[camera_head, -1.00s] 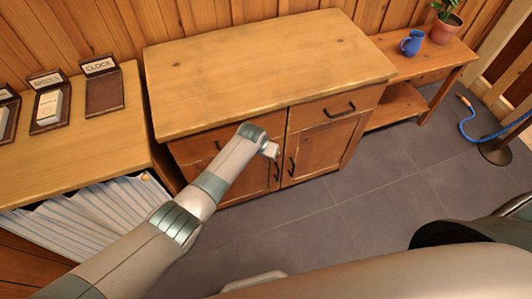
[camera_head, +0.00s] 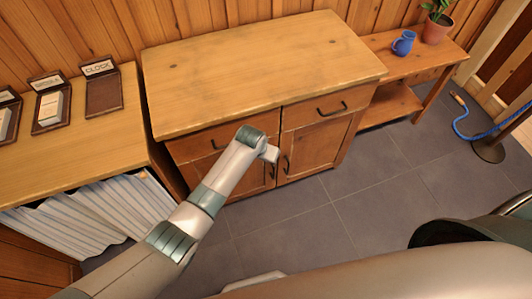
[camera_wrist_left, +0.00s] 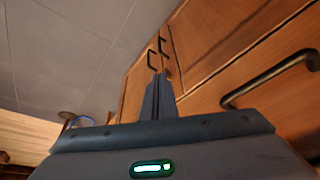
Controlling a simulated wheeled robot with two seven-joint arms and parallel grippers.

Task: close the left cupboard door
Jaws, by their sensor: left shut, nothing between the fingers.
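The wooden cupboard (camera_head: 260,70) has two drawers above two doors. The left cupboard door (camera_head: 236,186) is partly hidden behind my left arm; its dark handle (camera_head: 272,171) shows beside the right door's handle (camera_head: 286,164). The left door looks flush or nearly flush with the front; I cannot tell whether a small gap remains. My left gripper (camera_head: 271,154) is in front of the cupboard near the door handles. In the left wrist view its fingers (camera_wrist_left: 158,97) are shut and empty, pointing towards the handles. I cannot tell whether they touch the door. My right gripper is not in view.
A drawer handle (camera_wrist_left: 270,80) is close to the left wrist. The tiled floor (camera_head: 370,200) in front is clear.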

